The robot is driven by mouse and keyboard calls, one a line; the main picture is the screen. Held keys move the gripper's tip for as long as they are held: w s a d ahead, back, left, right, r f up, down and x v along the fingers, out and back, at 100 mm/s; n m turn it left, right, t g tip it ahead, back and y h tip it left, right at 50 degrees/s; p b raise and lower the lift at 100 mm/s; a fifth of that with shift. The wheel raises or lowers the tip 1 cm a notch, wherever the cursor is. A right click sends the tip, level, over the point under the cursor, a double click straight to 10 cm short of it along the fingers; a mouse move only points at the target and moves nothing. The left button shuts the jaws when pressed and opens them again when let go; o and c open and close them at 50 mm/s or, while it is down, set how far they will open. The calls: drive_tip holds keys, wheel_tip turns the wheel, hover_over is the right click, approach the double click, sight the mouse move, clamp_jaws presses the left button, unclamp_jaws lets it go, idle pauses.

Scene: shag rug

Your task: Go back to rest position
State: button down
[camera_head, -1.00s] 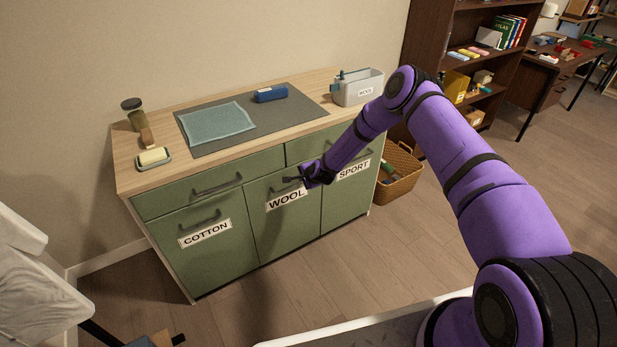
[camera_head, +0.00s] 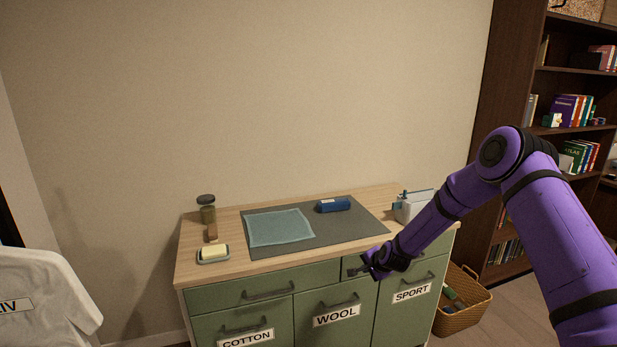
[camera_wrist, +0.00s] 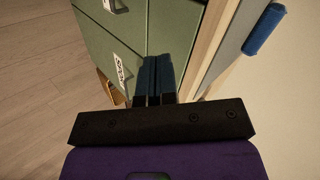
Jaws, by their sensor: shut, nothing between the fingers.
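My gripper (camera_head: 373,262) is shut and empty. In the head view it hangs in front of the right part of the green cabinet (camera_head: 365,320), by the upper right drawer; I cannot tell how far it is from the front. In the wrist view its two closed fingers (camera_wrist: 158,80) point along the cabinet front and the wooden counter edge (camera_wrist: 205,65). My purple arm reaches in from the right of the head view.
A wicker basket (camera_head: 462,318) stands right, near a dark bookshelf (camera_head: 510,100).

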drive_tip(key=s+d+r+n+g, duration=0.1)
drive_tip(key=s+r+n, duration=0.15)
drive_tip(key=r, duration=0.75)
drive_tip(key=s+d+r+n, duration=0.1)
drive_tip(key=s+r+n, duration=0.15)
drive_tip(key=r, duration=0.65)
drive_tip(key=s+d+r+n+h, duration=0.2)
drive_tip(key=s+d+r, duration=0.1)
drive_tip(key=s+r, duration=1.25)
drive_tip(key=s+d+r+n, duration=0.1)
drive_tip(key=s+r, duration=0.2)
drive_tip(key=s, duration=0.7)
drive_tip(key=s+d+r+n+g, duration=0.1)
drive_tip(key=s+r, duration=0.3)
drive_tip(key=s, duration=0.7)
drive_tip(key=s+d+r+n+g+h, duration=0.1)
drive_tip(key=s+d+r+n, duration=0.1)
drive_tip(key=s, duration=0.9)
drive_tip(key=shift+d+r, duration=0.5)
drive_tip(key=shift+r, duration=0.2)
